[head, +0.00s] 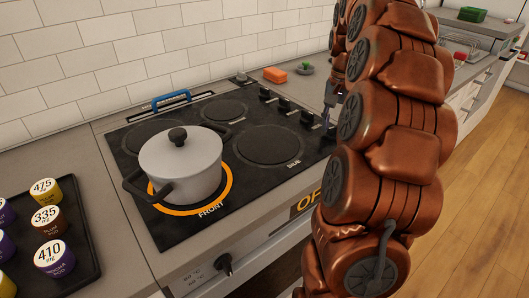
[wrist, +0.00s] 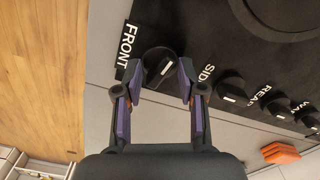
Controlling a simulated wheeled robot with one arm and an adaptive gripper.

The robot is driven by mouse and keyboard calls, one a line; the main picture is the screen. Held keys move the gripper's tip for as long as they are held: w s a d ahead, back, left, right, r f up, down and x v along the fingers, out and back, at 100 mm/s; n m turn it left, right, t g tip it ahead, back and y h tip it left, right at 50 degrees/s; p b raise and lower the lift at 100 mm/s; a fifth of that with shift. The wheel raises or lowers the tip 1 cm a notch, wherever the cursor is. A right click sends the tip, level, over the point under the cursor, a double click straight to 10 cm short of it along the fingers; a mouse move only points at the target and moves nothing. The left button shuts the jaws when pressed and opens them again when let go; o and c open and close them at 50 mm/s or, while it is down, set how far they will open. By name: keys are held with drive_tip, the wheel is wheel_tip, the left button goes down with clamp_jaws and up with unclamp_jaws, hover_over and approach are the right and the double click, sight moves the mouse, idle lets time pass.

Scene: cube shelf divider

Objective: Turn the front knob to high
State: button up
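The front knob (wrist: 160,66) is a round black knob beside the word FRONT in the wrist view, with a white pointer mark lying diagonally. My gripper (wrist: 161,74) is open, its two fingers on either side of this knob; I cannot tell whether they touch it. In the head view my gripper (head: 331,98) is at the right end of the knob row, partly hidden by my arm. A grey pot (head: 181,163) with a lid stands on the front burner (head: 222,196), which is ringed in orange and labelled FRONT.
The side knob (wrist: 231,90) is close beside my right finger, with the rear knob (wrist: 279,107) beyond it. An orange block (wrist: 281,153) lies on the counter. A black tray (head: 84,262) of labelled jars is at the left. A blue-handled object (head: 172,97) lies behind the cooktop.

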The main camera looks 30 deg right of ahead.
sight(335, 126)
drive_tip(key=n+p, duration=0.2)
drive_tip(key=n, duration=0.1)
drive_tip(key=n+p, duration=0.2)
drive_tip(key=n, duration=0.1)
drive_tip(key=shift+r+n, duration=0.2)
drive_tip(key=shift+n, duration=0.1)
drive_tip(key=n+p, duration=0.3)
drive_tip(key=shift+n, duration=0.3)
drive_tip(key=n+p, duration=0.2)
drive_tip(key=n, duration=0.1)
drive_tip(key=shift+r+b, duration=0.3)
drive_tip(key=shift+r, duration=3.25)
drive_tip(key=shift+a+r, duration=0.15)
drive_tip(key=shift+r, duration=0.1)
drive_tip(key=a+r+n+p, duration=0.1)
drive_tip(key=a+r+p, duration=0.15)
drive_tip(key=a, duration=1.35)
drive_tip(key=s+a+f+g+p, duration=0.1)
drive_tip(key=s+a+p, duration=0.2)
drive_tip(key=s+a, duration=0.8)
drive_tip(key=shift+a+f, duration=0.3)
drive_tip(key=shift+a, duration=0.75)
